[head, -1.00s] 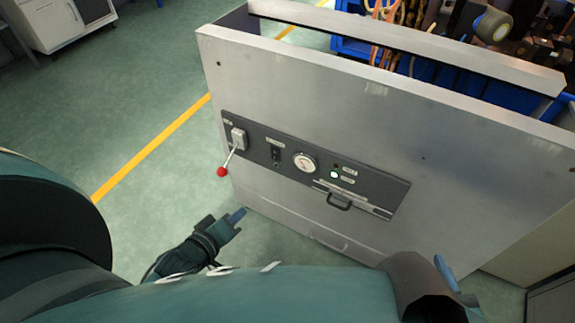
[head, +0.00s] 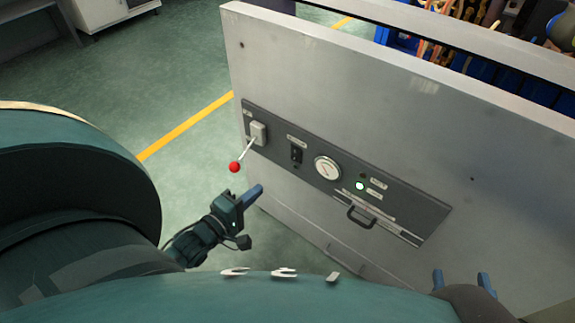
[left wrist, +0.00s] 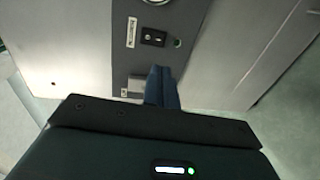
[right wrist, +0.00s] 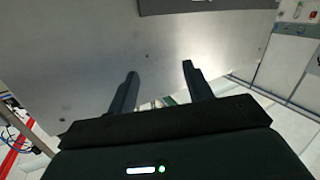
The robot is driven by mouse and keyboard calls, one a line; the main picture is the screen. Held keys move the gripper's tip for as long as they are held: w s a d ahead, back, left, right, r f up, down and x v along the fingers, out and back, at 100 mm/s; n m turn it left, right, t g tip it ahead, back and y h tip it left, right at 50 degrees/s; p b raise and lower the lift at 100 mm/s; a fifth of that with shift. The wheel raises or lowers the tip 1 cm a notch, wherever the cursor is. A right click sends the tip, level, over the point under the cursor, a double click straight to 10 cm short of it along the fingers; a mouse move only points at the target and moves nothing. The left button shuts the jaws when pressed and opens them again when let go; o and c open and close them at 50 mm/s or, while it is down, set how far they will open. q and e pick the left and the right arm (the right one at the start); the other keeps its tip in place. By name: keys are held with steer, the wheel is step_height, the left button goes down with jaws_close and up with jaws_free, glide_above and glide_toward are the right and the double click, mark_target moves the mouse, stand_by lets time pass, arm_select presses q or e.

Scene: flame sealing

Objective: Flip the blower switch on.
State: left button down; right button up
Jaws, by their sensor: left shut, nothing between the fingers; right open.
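The black rocker switch (head: 296,153) sits on the dark control panel (head: 412,225) of the grey metal cabinet, between the red-ball lever (head: 235,167) and the round gauge (head: 327,169). It also shows in the left wrist view (left wrist: 153,38), beside a small green dot; I cannot tell its position. My left gripper (head: 257,193) is shut and empty, lower left of the switch and apart from it in the picture. In the left wrist view its fingers (left wrist: 161,86) point towards the panel, below the switch. My right gripper (head: 462,282) is open and empty at the lower right.
A lit indicator (head: 360,186) and a black handle (head: 359,215) are right of the gauge. The lever sticks out from a pale box (head: 258,133), above my left gripper. The cabinet face (head: 370,110) is otherwise flat. Green floor (head: 185,85) is open to the left.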

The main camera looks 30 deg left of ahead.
mark_target(294, 160)
arm_select(q)
steer(key=w+b, duration=0.1)
steer(key=w, duration=0.3)
steer(key=w+f+b, duration=0.1)
steer(key=w, duration=0.3)
steer(key=w+d+b, duration=0.1)
steer(key=w+b, duration=0.1)
steer(key=w, duration=0.2)
steer(key=shift+f, duration=0.35)
steer(key=shift+w, duration=0.55)
arm_select(e)
steer(key=shift+s+a+n+t+y, duration=0.1)
steer(key=shift+a+n+t+y, duration=0.65)
steer(key=shift+t+y, duration=0.3)
steer(key=shift+r, duration=0.1)
